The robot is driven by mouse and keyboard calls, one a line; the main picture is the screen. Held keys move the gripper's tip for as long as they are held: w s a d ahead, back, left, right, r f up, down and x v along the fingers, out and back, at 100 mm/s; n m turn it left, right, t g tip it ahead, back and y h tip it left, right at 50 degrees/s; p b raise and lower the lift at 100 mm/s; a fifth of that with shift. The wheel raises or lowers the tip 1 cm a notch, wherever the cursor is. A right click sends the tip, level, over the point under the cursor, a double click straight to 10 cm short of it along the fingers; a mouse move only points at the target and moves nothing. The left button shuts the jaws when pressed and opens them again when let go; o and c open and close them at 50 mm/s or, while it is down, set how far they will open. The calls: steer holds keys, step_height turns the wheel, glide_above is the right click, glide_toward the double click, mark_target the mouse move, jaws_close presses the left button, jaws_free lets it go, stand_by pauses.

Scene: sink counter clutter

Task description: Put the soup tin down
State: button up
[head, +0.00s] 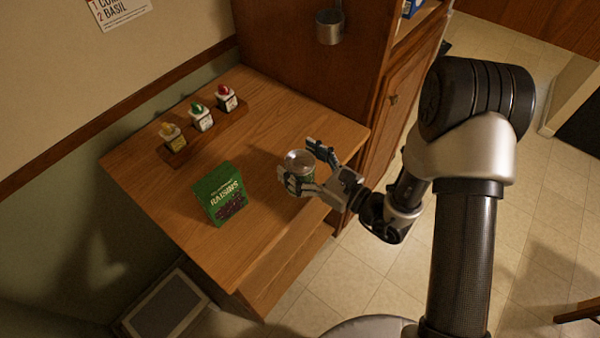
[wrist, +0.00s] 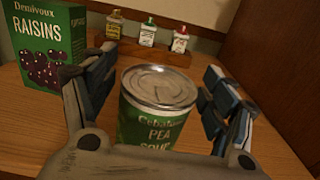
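The soup tin (head: 299,160) is a green can with a silver lid, upright over the right part of the wooden counter. In the wrist view the tin (wrist: 158,95) shows a "PEA SOUP" label, and its base is hidden. My gripper (head: 305,163) reaches in from the right with one finger on each side of the tin. In the wrist view the fingers of my gripper (wrist: 158,92) stand apart, with narrow gaps showing between them and the tin. Whether the base touches the counter is hard to see.
A green raisins box (head: 220,194) stands on the counter (head: 260,120), left of the tin. A wooden rack (head: 205,135) with several small bottles is at the back. A tall cabinet (head: 300,75) borders the counter's right side. Bare wood lies between rack and tin.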

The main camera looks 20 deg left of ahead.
jaws_close()
stand_by(0.8)
